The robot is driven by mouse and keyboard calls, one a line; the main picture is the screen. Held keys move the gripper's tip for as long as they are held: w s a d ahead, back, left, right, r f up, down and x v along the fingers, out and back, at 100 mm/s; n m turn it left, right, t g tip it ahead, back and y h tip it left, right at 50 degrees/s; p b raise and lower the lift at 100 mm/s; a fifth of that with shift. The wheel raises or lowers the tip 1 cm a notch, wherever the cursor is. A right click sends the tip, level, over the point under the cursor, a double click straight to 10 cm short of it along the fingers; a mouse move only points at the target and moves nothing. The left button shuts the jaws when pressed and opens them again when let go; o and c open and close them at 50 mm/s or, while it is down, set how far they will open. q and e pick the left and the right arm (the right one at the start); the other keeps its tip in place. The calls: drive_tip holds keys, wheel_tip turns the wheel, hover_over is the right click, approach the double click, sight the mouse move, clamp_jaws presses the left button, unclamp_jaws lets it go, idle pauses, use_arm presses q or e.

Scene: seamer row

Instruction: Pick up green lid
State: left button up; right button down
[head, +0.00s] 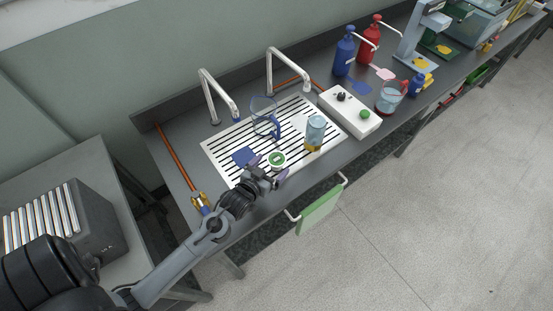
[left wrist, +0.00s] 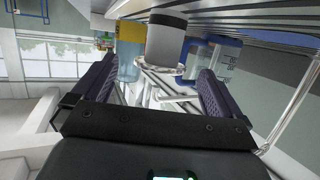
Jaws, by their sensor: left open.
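The green lid (head: 277,159), a round green piece with a white centre, shows on the slatted white drain board (head: 217,148). My left gripper (head: 267,174) is open, just in front of it on the near side, with its fingers pointing toward it. In the left wrist view, which looks upside down, a grey cylinder (left wrist: 165,42) with a pale rim stands beyond and between the open fingers (left wrist: 157,92). No green shows on it there, so I cannot tell how the lid sits on it. Nothing is between the fingertips. My right gripper is not in view.
A clear jug with a blue handle (head: 275,127) stands behind the lid; a blue tumbler with a yellow base (head: 315,131) stands to its right. A blue pad (head: 244,156) lies to its left. Two taps rise behind. A white box (head: 352,114) with knobs stands farther right.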

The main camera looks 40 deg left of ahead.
sight(276, 160)
use_arm(q)
drive_tip(key=shift+r+x, duration=0.15)
drive_tip(key=shift+x, duration=1)
drive_tip(key=shift+r+x, duration=0.1)
drive_tip(key=shift+x, duration=1)
drive_tip(key=shift+w, duration=0.1)
drive_tip(key=shift+c, duration=0.2)
drive_tip(key=c, duration=1)
drive_tip(key=shift+c, duration=0.2)
